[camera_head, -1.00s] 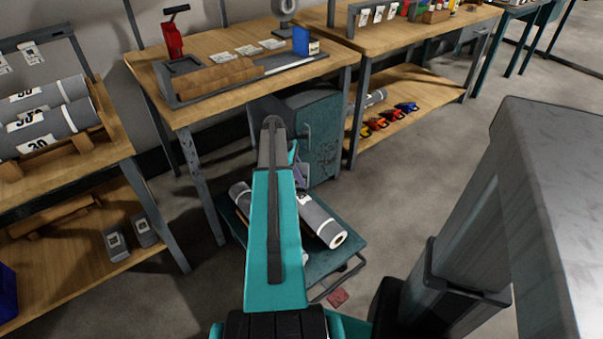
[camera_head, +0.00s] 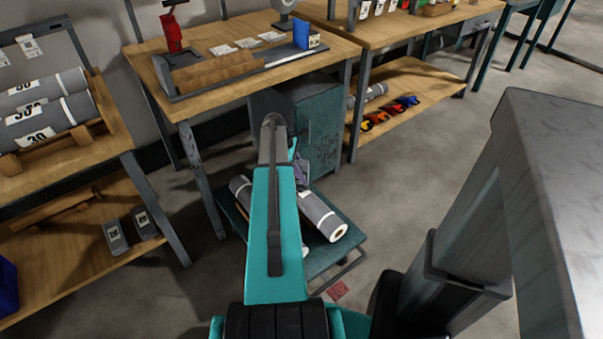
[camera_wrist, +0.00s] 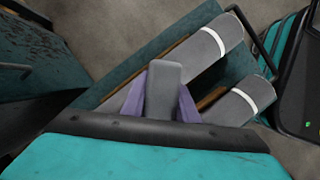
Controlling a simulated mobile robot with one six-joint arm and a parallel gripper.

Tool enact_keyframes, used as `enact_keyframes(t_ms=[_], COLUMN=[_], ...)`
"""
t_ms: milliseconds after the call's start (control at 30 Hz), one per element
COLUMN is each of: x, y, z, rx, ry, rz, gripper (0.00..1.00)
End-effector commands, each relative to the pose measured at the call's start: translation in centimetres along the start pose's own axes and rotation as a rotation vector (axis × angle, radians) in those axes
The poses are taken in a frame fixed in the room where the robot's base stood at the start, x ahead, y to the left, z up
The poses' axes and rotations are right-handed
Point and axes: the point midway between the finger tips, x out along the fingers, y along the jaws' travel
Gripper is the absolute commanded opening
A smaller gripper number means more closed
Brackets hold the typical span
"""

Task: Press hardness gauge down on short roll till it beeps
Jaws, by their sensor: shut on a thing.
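My gripper (camera_wrist: 162,108), with purple fingers, is shut on a grey block-like thing, which I take to be the hardness gauge (camera_wrist: 163,88). In the head view the gripper is mostly hidden behind my teal arm, above the cart. Two grey rolls with white bands lie on the cart: one roll (camera_wrist: 212,48) and another roll (camera_wrist: 244,100) in the wrist view. The gauge overlaps the first roll there; I cannot tell whether they touch. In the head view one roll (camera_head: 322,217) lies right of my arm. Which roll is shorter is unclear, as parts are hidden.
The teal cart (camera_head: 340,255) stands on the floor by a teal cabinet (camera_head: 322,130). A workbench (camera_head: 225,105) stands behind, with a rack of labelled rolls (camera_head: 45,118) at the left. Open floor (camera_head: 420,180) lies to the right.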

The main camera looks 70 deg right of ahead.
Motion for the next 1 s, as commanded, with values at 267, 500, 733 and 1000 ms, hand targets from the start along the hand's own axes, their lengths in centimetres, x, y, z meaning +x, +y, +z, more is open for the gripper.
enact_keyframes(t_ms=[267,500,733,1000], x=[0.15,0.32,0.48,0.68], y=[0.04,0.05,0.04,0.05], z=[0.05,-0.02,-0.1,-0.18], rx=[0.001,0.001,0.001,0.001], ry=[0.0,0.0,0.0,0.0], rz=[0.0,0.0,0.0,0.0], gripper=[0.07,0.07,0.07,0.07])
